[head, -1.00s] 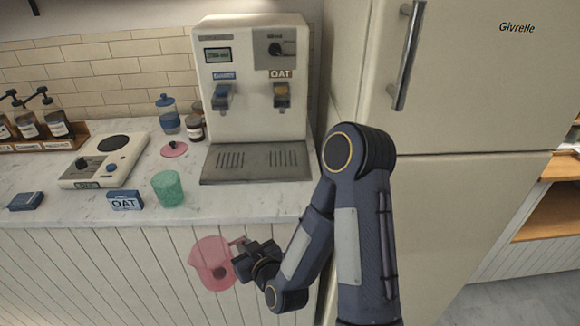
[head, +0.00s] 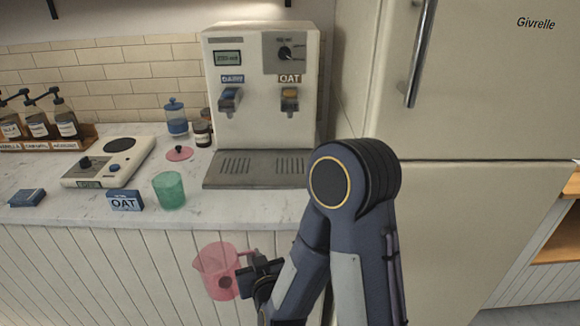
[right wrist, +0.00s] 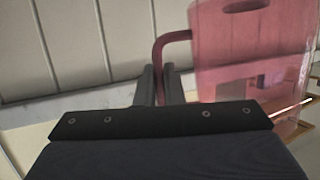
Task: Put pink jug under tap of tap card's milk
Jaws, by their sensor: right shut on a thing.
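The pink jug (head: 217,270) is see-through and hangs in front of the counter's panelled face, below the counter top. My right gripper (head: 250,272) is shut on its handle. In the right wrist view the fingers (right wrist: 160,85) close on the handle and the jug body (right wrist: 245,60) is to their right. My left gripper is not in view.
The machine's drip tray (head: 255,182) is empty. The fridge (head: 470,90) stands at the right.

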